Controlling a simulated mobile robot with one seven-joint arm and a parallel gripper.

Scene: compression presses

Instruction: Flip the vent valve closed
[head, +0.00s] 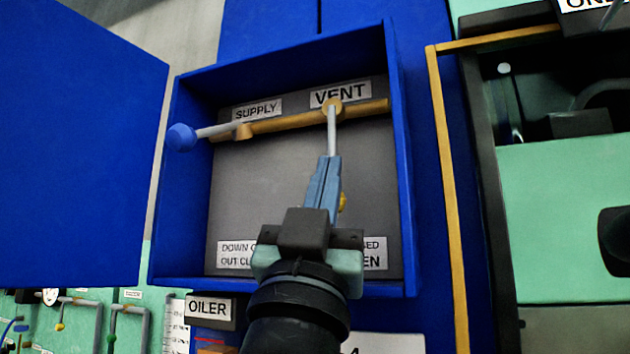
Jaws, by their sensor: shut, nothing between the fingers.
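The vent valve lever (331,125) is a grey rod under the VENT label (340,94) on a brass pipe (290,119). It hangs almost straight down from its pivot. A small yellow part, perhaps its knob (342,203), shows just right of my fingers; the lower rod is hidden. My gripper (328,160) is shut and empty, its fingers pointing up, overlapping the lever's lower part in the picture. I cannot tell whether they touch it. The supply lever (212,130) points left, under the SUPPLY label (257,110), and ends in a blue ball (180,137).
The blue box (406,180) surrounds the valves with side walls and a lower lip. Its blue door (80,150) stands open at left. A partly covered label (236,255) is on the back panel. A yellow pipe (446,190) and green machine (560,210) stand right.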

